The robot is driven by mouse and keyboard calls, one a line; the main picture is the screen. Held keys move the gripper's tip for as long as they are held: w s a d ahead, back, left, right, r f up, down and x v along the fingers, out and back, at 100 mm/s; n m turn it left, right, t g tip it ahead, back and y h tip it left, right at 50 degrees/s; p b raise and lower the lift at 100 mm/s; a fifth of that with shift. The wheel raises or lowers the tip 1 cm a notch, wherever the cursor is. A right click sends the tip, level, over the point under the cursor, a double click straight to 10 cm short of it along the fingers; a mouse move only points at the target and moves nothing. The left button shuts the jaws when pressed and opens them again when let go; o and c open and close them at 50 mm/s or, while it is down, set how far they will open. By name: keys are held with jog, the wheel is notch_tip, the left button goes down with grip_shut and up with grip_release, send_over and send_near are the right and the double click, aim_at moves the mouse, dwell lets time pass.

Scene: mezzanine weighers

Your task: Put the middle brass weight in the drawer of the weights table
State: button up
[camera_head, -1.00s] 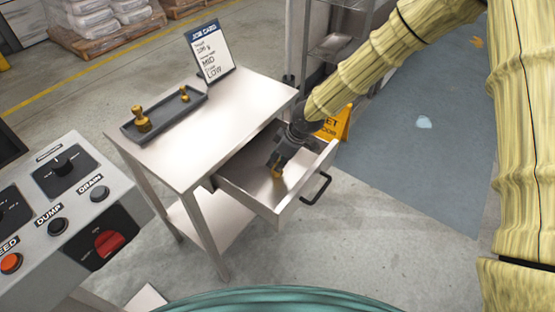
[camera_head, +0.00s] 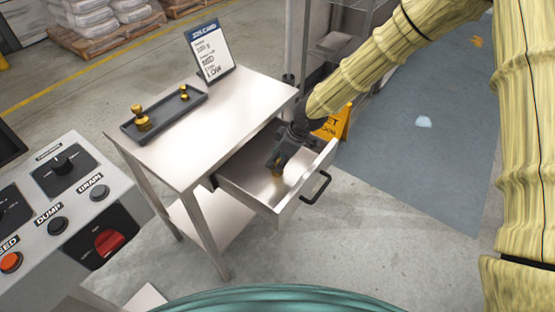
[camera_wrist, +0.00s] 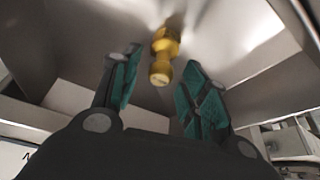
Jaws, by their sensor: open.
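A brass weight (camera_head: 277,173) is inside the open drawer (camera_head: 234,180) of the weights table (camera_head: 178,160). In the wrist view the weight (camera_wrist: 161,62) appears between the two green-padded fingers of my gripper (camera_wrist: 158,92), with a clear gap on each side. My gripper (camera_head: 277,164) is open and low inside the drawer. In the head view it hides part of the weight. Two other brass weights, a larger one (camera_head: 141,118) and a small one (camera_head: 184,93), stand in the dark tray (camera_head: 165,117) on the table top.
A job card (camera_head: 211,52) stands at the table's back edge. The drawer's black handle (camera_head: 317,188) juts out to the right. A yellow wet-floor sign (camera_head: 338,124) stands behind the drawer. A control panel (camera_head: 62,215) is at the left. The front of the table top is clear.

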jog(key=v, duration=1.1)
jog(key=shift+b, duration=0.35)
dwell(0.6)
